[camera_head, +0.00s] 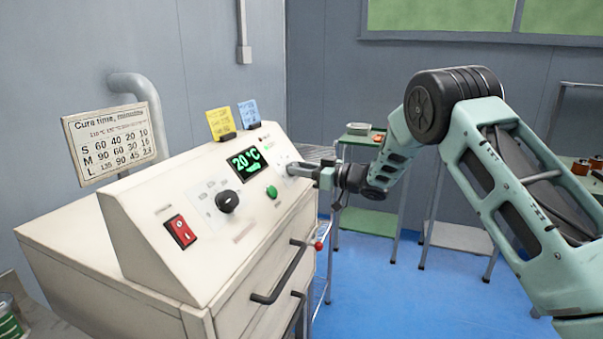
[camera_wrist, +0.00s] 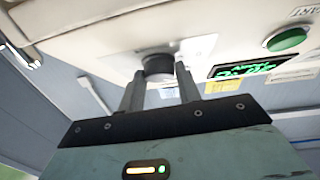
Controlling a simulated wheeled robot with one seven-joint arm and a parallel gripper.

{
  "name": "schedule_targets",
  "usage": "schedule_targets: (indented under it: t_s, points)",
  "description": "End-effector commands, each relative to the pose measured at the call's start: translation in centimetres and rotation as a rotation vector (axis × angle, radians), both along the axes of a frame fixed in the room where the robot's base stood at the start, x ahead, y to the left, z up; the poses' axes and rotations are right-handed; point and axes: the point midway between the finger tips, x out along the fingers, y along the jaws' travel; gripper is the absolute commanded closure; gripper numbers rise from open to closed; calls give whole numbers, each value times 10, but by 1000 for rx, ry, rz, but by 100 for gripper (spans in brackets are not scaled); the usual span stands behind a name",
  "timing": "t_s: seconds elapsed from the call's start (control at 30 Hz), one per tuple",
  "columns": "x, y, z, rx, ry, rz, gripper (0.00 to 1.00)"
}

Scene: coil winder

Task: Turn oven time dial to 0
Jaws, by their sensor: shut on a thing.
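The oven control panel (camera_head: 150,236) slopes on top of a cream cabinet. My gripper (camera_head: 297,170) reaches the panel's right end from the right. In the wrist view its two fingers (camera_wrist: 160,88) are shut on a dark round dial (camera_wrist: 158,66), one on each side, over a pale plate. The gripper hides this dial in the head view, and its label and pointer cannot be read. A second black dial (camera_head: 227,201) stands free, left of the green display (camera_head: 246,164), which reads 20 °C.
A green button (camera_head: 271,192) and a red switch (camera_head: 181,231) are on the panel. A cure time chart (camera_head: 114,142) stands behind it, with yellow (camera_head: 220,122) and blue (camera_head: 249,113) notes along the top. A door handle (camera_head: 283,277) and a red-knobbed lever (camera_head: 318,245) stick out in front.

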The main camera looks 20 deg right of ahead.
Motion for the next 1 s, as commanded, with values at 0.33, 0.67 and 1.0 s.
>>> schedule_targets:
  t_s: [0.33,0.67,1.0]
  points:
    - [4,-4,-3,-137,-189,180,89]
    - [7,-5,-1,-245,-335,321,89]
    - [7,-5,0,-294,-404,389,89]
